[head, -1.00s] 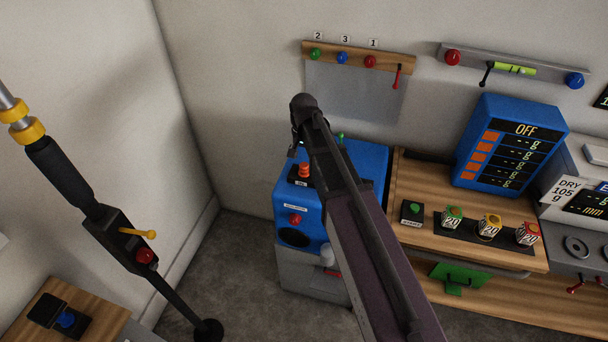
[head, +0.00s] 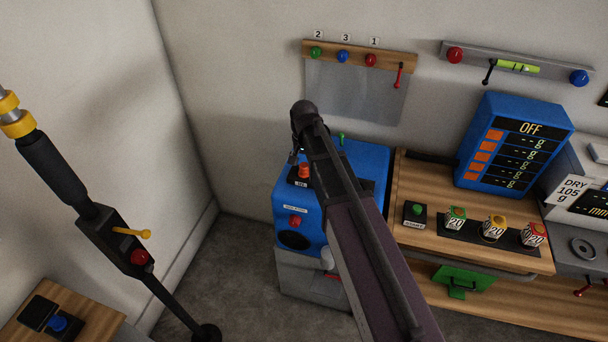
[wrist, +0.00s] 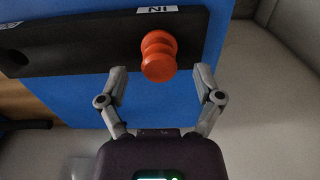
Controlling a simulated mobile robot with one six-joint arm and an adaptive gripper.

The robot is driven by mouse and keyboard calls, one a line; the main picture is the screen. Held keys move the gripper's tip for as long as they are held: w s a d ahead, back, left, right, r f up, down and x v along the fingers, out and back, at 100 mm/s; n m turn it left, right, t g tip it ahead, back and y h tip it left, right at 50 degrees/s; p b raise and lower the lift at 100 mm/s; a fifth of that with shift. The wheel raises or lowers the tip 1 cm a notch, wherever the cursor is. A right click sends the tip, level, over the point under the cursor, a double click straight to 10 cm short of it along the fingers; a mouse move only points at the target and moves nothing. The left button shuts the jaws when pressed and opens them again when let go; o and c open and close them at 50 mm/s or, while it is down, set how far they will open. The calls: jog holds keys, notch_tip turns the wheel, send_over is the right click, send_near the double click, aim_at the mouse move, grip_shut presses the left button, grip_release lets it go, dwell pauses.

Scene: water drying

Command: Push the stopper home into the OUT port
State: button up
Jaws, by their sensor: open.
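An orange ribbed stopper (wrist: 158,56) stands on a black plate (wrist: 95,45) beside a white label that reads IN, upside down in the wrist view. The stopper also shows in the head view (head: 304,170) on top of the blue machine (head: 312,215). A dark hole (wrist: 17,56) is at the plate's left end, beside a second label (wrist: 10,24) cut off by the frame. My gripper (wrist: 159,74) is open and empty, its fingertips apart on either side of the stopper's near end, not visibly touching it. In the head view my arm hides part of the machine's top.
A wooden bench (head: 420,170) with a green button box and several small labelled containers stands right of the machine. A blue display box (head: 515,140) is behind them. A black post (head: 120,245) with a yellow lever rises at left. Grey floor lies open between.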

jog(key=shift+f+b, duration=1.1)
jog(key=shift+f, duration=0.3)
jog(key=c, duration=1.1)
